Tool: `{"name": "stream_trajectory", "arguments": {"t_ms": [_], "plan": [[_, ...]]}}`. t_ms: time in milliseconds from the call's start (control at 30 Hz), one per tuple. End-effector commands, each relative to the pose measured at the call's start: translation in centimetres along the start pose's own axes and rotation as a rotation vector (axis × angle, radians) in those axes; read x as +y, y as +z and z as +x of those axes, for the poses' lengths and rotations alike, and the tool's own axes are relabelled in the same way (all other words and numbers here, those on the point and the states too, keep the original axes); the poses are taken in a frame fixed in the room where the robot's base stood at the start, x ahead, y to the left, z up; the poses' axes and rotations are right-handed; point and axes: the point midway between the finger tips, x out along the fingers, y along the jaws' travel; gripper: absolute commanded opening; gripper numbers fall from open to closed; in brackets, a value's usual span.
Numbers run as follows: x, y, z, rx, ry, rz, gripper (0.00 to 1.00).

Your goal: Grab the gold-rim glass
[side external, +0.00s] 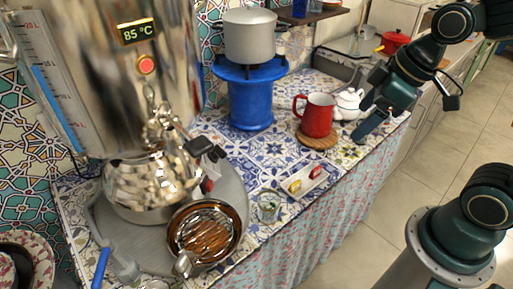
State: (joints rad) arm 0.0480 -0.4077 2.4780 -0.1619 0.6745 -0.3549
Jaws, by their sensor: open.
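A small clear glass (268,206) stands upright on the tiled counter near its front edge, right of the round grey tray. Its rim is too small here to tell if it is gold. My gripper (367,115) is open and empty at the right side of the counter, beside the white teapot (347,103). It is well to the right of and behind the glass, apart from it. Part of the teapot's right side is hidden by my gripper.
A small white dish (304,183) with red and yellow packets is just right of the glass. A red mug (317,117) stands on a wooden coaster. The steel samovar (130,60), kettle (150,187) and amber dish (205,236) crowd the left. A blue stove (249,95) holds a pot.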

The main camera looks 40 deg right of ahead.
Motion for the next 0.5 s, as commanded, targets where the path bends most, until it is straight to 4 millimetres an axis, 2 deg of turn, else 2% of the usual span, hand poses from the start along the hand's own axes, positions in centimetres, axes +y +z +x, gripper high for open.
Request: {"name": "stream_trajectory", "arguments": {"t_ms": [500], "plan": [[-0.7,-2.8,9.2,0.015,-0.204,-0.360,0.79]]}}
